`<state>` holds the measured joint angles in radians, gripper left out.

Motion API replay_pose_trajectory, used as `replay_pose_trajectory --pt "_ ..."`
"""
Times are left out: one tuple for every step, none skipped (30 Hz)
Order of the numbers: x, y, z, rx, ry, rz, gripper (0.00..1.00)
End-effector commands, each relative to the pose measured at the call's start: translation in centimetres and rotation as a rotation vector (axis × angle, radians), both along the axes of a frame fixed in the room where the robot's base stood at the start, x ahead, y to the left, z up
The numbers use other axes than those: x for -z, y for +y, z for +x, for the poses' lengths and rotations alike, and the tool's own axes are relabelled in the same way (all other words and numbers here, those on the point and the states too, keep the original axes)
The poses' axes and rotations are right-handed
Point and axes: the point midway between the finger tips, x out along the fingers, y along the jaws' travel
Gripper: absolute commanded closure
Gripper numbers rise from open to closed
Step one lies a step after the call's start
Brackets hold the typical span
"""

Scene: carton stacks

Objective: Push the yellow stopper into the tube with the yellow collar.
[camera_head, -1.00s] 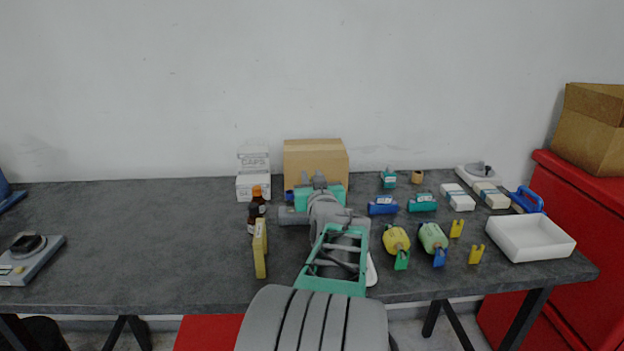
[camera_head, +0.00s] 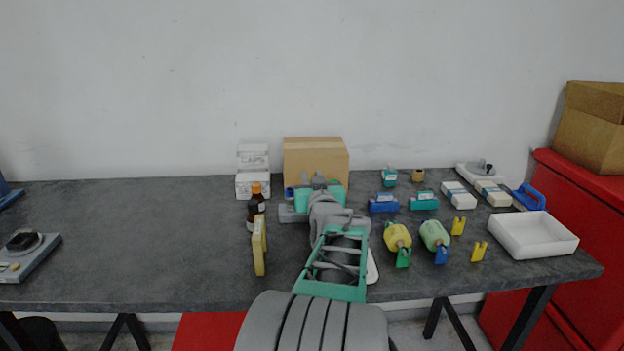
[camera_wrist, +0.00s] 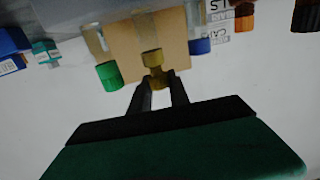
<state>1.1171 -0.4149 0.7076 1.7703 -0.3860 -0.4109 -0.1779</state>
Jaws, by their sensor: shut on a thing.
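The wrist view looks upside down, with the bench at the top. My gripper (camera_wrist: 160,90) is shut on the yellow stopper (camera_wrist: 158,80), a small yellow piece between the fingertips. The yellow collar (camera_wrist: 152,57) of a tube lies right beyond the stopper, slightly left of it in the picture. They look close and nearly in line; I cannot tell if they touch. A green collar (camera_wrist: 109,76) on a clear tube is to the left, and a blue collar (camera_wrist: 200,46) is to the right. In the head view my arm hides the stopper and most of the tubes.
A cardboard box (camera_head: 316,157) stands behind my gripper. White boxes (camera_head: 252,186), brown bottles (camera_head: 256,205) and a yellow box (camera_head: 259,246) stand to the left. Green and blue items, yellow pieces and a white tray (camera_head: 533,236) lie to the right. The left bench is largely clear.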

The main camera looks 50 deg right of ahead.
Motion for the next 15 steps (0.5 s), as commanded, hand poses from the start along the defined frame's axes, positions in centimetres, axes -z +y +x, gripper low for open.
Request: replay_pose_trajectory --pt "0.3 0.0 0.0 0.000 0.000 0.000 1.00" --pt "0.3 0.0 0.0 0.000 0.000 0.000 1.00" --pt "0.4 0.0 0.0 0.000 0.000 0.000 1.00" --pt "0.5 0.0 0.0 0.000 0.000 0.000 1.00" --pt "0.6 0.0 0.0 0.000 0.000 0.000 1.00" --pt "0.7 0.0 0.0 0.000 0.000 0.000 1.00" --pt "0.8 0.0 0.0 0.000 0.000 0.000 1.00" --pt "0.8 0.0 0.0 0.000 0.000 0.000 1.00" --pt "0.9 0.0 0.0 0.000 0.000 0.000 1.00" --pt "1.0 0.0 0.0 0.000 0.000 0.000 1.00" --pt "1.1 0.0 0.0 0.000 0.000 0.000 1.00" --pt "1.2 0.0 0.0 0.000 0.000 0.000 1.00" --pt "1.2 0.0 0.0 0.000 0.000 0.000 1.00" --pt "1.3 0.0 0.0 0.000 0.000 0.000 1.00" --pt "1.4 0.0 0.0 0.000 0.000 0.000 1.00"
